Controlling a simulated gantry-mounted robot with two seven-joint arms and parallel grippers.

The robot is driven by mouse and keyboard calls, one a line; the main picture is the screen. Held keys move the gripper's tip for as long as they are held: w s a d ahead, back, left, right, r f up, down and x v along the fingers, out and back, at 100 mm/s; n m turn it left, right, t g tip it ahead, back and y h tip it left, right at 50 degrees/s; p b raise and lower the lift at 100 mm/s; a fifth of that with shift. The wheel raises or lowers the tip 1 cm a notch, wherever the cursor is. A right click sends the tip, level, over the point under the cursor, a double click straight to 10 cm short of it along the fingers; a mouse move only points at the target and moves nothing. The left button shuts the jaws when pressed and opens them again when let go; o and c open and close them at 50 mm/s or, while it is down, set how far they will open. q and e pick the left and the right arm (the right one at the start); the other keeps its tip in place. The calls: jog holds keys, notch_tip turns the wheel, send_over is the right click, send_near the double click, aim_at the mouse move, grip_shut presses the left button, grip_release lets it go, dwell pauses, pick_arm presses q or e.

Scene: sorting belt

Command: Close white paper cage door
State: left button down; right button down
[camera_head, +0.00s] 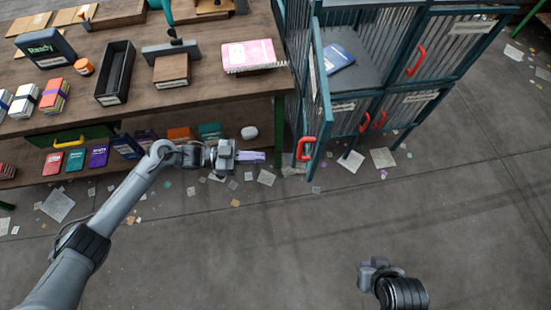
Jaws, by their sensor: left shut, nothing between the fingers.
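The teal metal cage (370,90) stands at the upper right. One cage door (320,90) with a red handle (305,149) is swung open toward me, so its compartment shows a blue item inside. I cannot read the labels to tell which door is the white paper one. My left gripper (257,156) is shut and empty, to the left of the open door's handle and apart from it. My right gripper (372,264) is low over the floor, well below the cage; its fingers are not clear.
A wooden workbench (190,95) with books, a black tray (115,72) and a pink paper stack (250,55) is at the left. Books line its lower shelf. Paper scraps litter the floor; the floor in front is otherwise open.

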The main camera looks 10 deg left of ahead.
aim_at(313, 158)
pick_arm(q)
jog(key=x, duration=1.3)
jog(key=shift+d+b, duration=0.25)
jog(key=shift+b, duration=0.05)
